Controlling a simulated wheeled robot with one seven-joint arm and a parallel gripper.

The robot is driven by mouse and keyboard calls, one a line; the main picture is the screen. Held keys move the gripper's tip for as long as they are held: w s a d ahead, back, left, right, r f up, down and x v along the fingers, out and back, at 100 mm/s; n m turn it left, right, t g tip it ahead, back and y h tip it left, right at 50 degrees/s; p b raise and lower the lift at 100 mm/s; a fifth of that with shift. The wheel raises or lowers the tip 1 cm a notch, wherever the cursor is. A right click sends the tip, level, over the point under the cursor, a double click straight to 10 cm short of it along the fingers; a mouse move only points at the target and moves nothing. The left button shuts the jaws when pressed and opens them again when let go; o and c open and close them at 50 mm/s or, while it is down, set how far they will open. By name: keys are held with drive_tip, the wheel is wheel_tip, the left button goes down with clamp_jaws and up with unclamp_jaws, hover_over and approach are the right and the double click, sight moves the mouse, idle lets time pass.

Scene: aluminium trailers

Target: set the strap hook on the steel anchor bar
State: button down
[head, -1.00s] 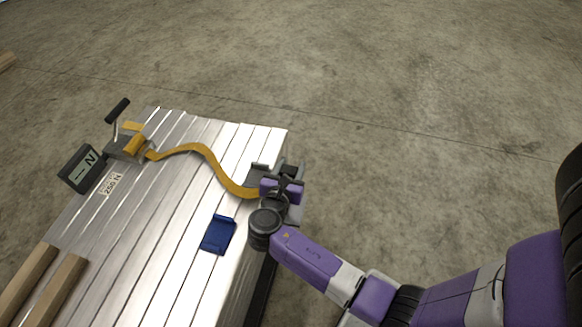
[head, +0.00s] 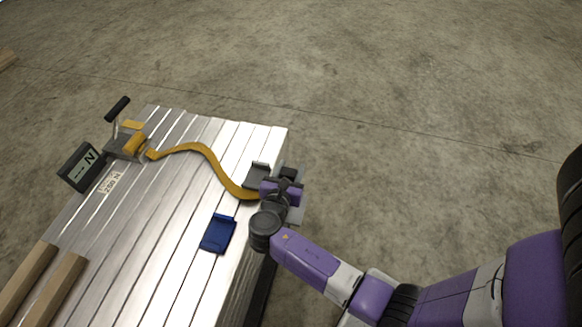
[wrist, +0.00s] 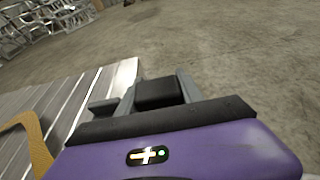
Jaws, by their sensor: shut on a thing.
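The yellow strap (head: 205,163) runs in a wavy line from the ratchet (head: 127,147) across the metal deck to my gripper (head: 287,178). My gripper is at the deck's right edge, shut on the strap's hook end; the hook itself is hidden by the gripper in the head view. In the wrist view the gripper (wrist: 160,95) is seen from behind, over the deck edge, with the strap (wrist: 38,145) at the left. The steel anchor bar cannot be made out; whether the hook touches it cannot be told.
A blue edge protector (head: 218,234) lies on the deck (head: 170,240) left of my wrist, and a dark grey one (head: 257,174) beside the gripper. A force display (head: 82,167) stands at the far left. Wooden beams (head: 55,290) lie at lower left. The concrete floor at right is clear.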

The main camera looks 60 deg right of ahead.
drive_tip(key=shift+f+b, duration=4.35)
drive_tip(key=shift+f, duration=2.35)
drive_tip(key=c, duration=0.7)
unclamp_jaws()
drive_tip(key=shift+f, duration=0.1)
drive_tip(key=shift+p+v, duration=1.3)
drive_tip(key=shift+v, duration=2.6)
